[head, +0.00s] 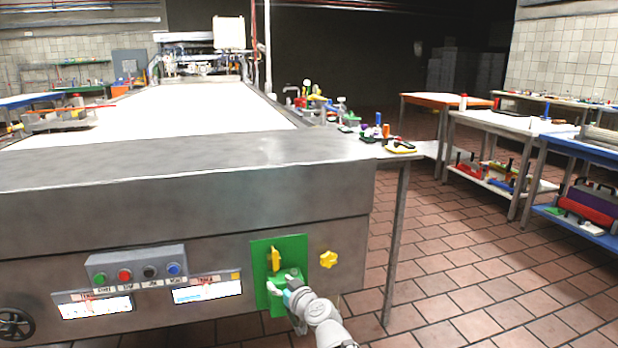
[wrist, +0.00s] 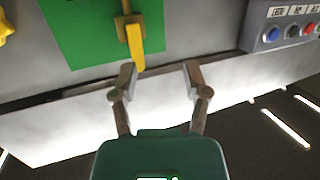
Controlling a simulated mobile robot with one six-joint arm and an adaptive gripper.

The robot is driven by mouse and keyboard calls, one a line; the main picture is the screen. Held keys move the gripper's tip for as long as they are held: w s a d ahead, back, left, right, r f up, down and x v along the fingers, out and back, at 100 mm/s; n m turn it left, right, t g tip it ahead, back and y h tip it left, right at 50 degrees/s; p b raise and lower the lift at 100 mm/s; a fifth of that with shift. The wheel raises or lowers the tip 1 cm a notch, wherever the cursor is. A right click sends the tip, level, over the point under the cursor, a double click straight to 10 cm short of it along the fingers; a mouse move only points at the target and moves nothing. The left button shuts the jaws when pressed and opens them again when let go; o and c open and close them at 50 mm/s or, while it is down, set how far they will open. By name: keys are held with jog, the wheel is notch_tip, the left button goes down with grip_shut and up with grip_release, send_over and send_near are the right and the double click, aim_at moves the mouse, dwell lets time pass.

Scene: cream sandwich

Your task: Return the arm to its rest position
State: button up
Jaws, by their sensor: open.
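My gripper (head: 285,292) is at the front of the steel machine (head: 200,190), close to a green panel (head: 261,249) with a yellow handle (head: 275,259). In the wrist view my gripper (wrist: 158,80) is open, its two fingers apart with nothing between them. The yellow handle (wrist: 135,45) hangs down ahead of the left finger, in front of the green panel (wrist: 85,30). I cannot tell whether the finger touches the handle. My arm reaches in from the bottom edge of the head view.
A yellow star-shaped knob (head: 328,259) is right of the panel. A button box (head: 136,266) and two lit displays are to its left. A handwheel (head: 14,323) is at the far left. Tables (head: 500,122) stand at the right. The tiled floor (head: 460,270) between is clear.

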jog(key=s+d+f+g, duration=0.1)
jog(key=d+f+g, duration=0.1)
jog(key=f, duration=0.1)
jog(key=s+d+f+g, duration=0.1)
jog(key=f+g, duration=0.1)
jog(key=shift+s+d+h, duration=0.25)
jog(key=shift+s+h, duration=0.05)
jog(key=shift+s, duration=0.05)
jog(key=s+d+f+m+g+h+p, duration=0.1)
jog(key=s+d+f+m+g+h, duration=0.4)
jog(key=d, duration=0.6)
jog(key=s+d+f+m+g+h+p, duration=0.1)
jog(key=s+d+f+m+g+h, duration=0.2)
jog(key=s+d, duration=0.6)
notch_tip(320, 180, up, 37)
jog(key=w+d+n+g+p, duration=0.1)
jog(key=p, duration=3.6)
jog(key=shift+w+h, duration=0.15)
jog(key=shift+h, duration=0.15)
jog(key=shift+c, duration=0.3)
